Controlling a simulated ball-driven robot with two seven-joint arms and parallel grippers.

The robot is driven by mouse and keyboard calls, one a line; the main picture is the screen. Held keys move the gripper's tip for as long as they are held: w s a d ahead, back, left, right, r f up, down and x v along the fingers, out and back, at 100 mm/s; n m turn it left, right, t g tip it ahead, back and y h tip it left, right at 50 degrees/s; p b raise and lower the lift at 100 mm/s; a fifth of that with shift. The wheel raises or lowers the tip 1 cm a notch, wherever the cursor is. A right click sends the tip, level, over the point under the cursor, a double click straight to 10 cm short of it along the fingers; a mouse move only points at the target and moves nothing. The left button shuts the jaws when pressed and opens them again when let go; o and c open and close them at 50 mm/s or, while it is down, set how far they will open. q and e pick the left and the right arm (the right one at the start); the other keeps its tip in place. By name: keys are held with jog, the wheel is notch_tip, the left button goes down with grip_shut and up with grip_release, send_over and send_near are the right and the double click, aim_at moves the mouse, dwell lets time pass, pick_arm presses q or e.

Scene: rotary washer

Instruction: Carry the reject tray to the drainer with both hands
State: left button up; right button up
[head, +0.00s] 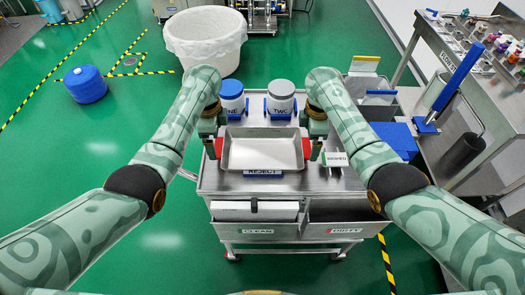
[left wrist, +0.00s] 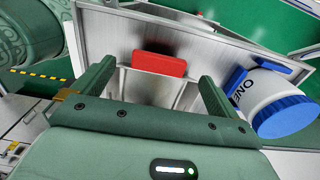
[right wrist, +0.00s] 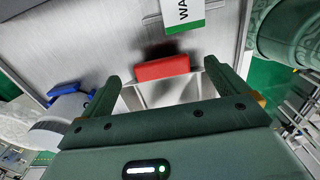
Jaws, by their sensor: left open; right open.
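The reject tray (head: 262,154) is a shallow metal tray with a pale inside, lying on the steel cart top behind a blue REJECT label (head: 263,174). It has a red handle at each end. My left gripper (head: 214,143) is open at the tray's left end, with the left red handle (left wrist: 159,64) between and just beyond its fingers in the left wrist view. My right gripper (head: 313,145) is open at the right end, with the right red handle (right wrist: 162,68) likewise between its fingers. Neither gripper visibly touches a handle. The drainer cannot be made out for certain.
Two jars, ONE (head: 232,100) and TWO (head: 281,97), stand close behind the tray. A green-edged sign (head: 335,159) lies to its right. Clean (head: 252,211) and dirty (head: 336,212) bins hang at the cart's front. A steel bench (head: 440,95) stands right.

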aim_at(217, 146)
pick_arm(q)
jog(key=shift+f, duration=2.7)
pick_arm(e)
jog(key=shift+f, duration=2.65)
pick_arm(q)
jog(key=c, duration=1.4)
pick_arm(e)
jog(key=c, duration=1.4)
